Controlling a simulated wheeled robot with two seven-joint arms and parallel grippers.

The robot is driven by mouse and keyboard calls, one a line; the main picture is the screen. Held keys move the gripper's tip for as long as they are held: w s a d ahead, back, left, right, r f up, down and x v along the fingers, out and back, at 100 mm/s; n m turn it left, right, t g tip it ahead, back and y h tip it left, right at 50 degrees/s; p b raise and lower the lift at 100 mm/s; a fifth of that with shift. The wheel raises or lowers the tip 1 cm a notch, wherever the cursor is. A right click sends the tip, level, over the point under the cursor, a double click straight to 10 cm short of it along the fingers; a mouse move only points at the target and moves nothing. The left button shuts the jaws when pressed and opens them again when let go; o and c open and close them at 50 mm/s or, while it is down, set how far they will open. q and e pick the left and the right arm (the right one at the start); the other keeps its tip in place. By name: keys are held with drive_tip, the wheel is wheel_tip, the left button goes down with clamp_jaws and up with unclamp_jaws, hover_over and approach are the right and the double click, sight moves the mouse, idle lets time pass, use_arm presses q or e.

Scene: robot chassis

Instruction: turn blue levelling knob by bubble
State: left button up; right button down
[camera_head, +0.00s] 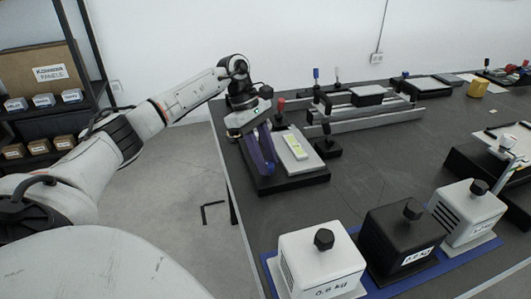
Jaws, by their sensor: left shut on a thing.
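A black levelling base (292,181) stands near the table's left edge and carries a pale plate (302,160) with a yellow-green bubble vial (294,143). A red-topped knob (281,104) stands upright at the base's back. My left gripper (262,160) reaches down over the left side of the base with its purple-blue fingers, beside the plate. It is shut at the blue levelling knob, which the fingers hide. The bubble's position is too small to read. My right gripper is not in view.
White weight boxes (318,262) and a black one (398,240) stand on a blue mat (452,262) at the front. Grey rails (375,117) lie behind the base, with a small black block (328,149) at its right. The table's middle is clear.

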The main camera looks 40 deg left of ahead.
use_arm(q)
drive_tip(key=shift+w+m+g, duration=0.1)
drive_tip(key=shift+m+g, duration=0.4)
drive_tip(key=shift+m, duration=1.1)
drive_tip(key=o, duration=1.1)
drive_tip(key=shift+c, duration=0.2)
drive_tip(key=v, duration=1)
drive_tip(key=shift+r, duration=0.2)
